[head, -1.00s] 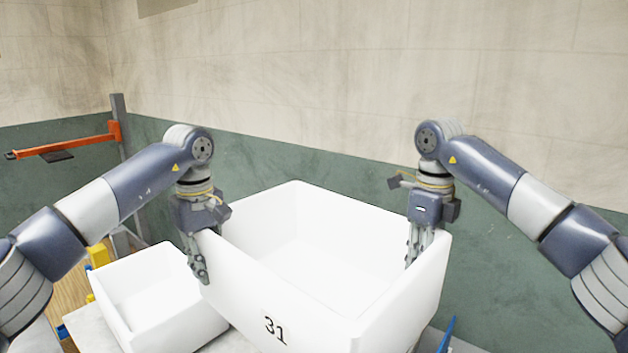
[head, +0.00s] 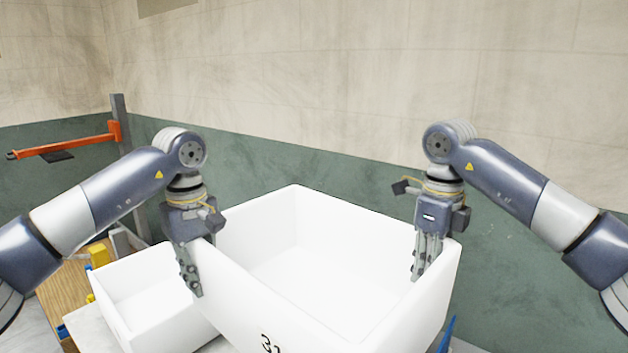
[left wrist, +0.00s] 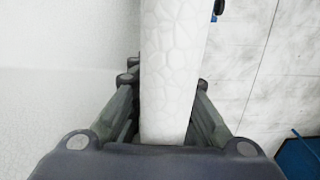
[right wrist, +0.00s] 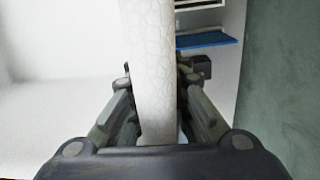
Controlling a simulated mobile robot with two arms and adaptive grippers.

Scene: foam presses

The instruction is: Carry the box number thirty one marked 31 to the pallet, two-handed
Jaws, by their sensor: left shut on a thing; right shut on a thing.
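The white foam box marked 31 (head: 300,318) is open-topped and empty, and fills the middle of the head view. Its number is partly cut off by the bottom edge. My left gripper (head: 190,280) is shut on the box's left wall, one finger inside and one outside. That wall (left wrist: 172,70) runs between the fingers in the left wrist view. My right gripper (head: 428,265) is shut on the right wall, which also shows between its fingers in the right wrist view (right wrist: 150,70). The pallet cannot be made out.
A smaller white open box (head: 150,300) stands close on the left, on a light surface. An orange arm on a grey post (head: 70,146) is at the far left. A green and beige wall (head: 350,120) closes off the back. A blue thing (head: 446,335) shows at lower right.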

